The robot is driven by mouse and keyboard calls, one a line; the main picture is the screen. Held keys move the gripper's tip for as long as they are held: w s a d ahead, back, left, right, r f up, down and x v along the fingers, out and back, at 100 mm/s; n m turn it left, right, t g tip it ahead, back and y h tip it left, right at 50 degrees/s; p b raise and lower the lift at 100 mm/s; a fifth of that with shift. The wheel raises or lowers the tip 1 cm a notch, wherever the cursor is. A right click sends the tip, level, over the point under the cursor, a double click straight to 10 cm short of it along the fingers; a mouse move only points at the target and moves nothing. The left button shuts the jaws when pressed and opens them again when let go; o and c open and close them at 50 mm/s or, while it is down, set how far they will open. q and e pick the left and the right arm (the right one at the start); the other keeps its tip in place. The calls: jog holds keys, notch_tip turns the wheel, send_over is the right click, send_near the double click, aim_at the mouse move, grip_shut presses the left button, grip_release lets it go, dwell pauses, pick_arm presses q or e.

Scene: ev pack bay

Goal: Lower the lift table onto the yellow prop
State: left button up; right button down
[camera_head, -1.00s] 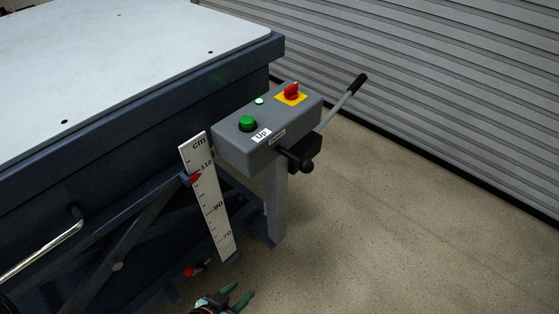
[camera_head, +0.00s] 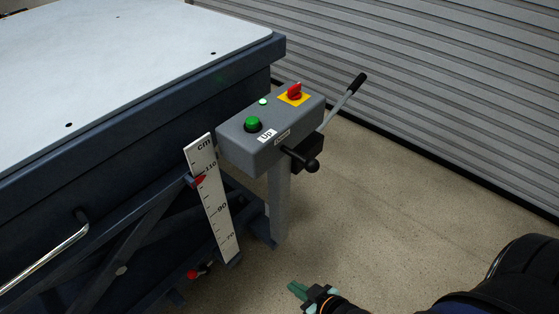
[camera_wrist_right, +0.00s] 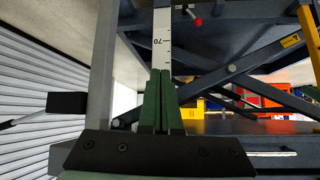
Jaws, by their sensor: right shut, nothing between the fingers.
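The lift table (camera_head: 130,50) has a pale top and a dark blue frame, and stands raised. Its red pointer (camera_head: 199,180) sits just below 110 on the white cm scale (camera_head: 216,205). The grey control box (camera_head: 270,130) carries a green button (camera_head: 253,123) labelled Up and a black ball-ended lever (camera_head: 311,165). My right gripper (camera_head: 294,288) is shut and empty, low in front of the box post; its green fingers (camera_wrist_right: 160,78) are together in the wrist view. A yellow upright (camera_wrist_right: 310,38), possibly the prop, shows only partly at the wrist view's right edge. My left gripper is out of view.
A red rotary switch (camera_head: 294,91) on a yellow plate and a long black-gripped handle (camera_head: 357,83) are at the box. A chrome handle (camera_head: 50,256) sticks out at left. Slatted shutter (camera_head: 440,80) closes the back. Floor right of the post is clear.

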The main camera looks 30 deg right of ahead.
jog(key=shift+w+a, duration=0.1)
jog(key=shift+a, duration=0.15)
jog(key=w+d+r+n+t, duration=0.1)
jog(key=w+d+r+t, duration=0.1)
jog(key=d+r, duration=0.5)
jog(key=w+d+r+n+t, duration=0.2)
jog(key=w+d+r, duration=0.1)
jog(key=d, duration=0.7)
jog(key=w+r+n+y, duration=0.2)
jog(key=r+n+y, duration=0.1)
jog(key=r, duration=0.5)
jog(key=w+r+n+t+y+b, duration=0.1)
jog(key=w+r+n+y, duration=0.1)
jog(key=r, duration=0.6)
jog(key=shift+a+n+y, duration=0.3)
jog(key=shift+n+y, duration=0.5)
jog(key=shift+y, duration=0.1)
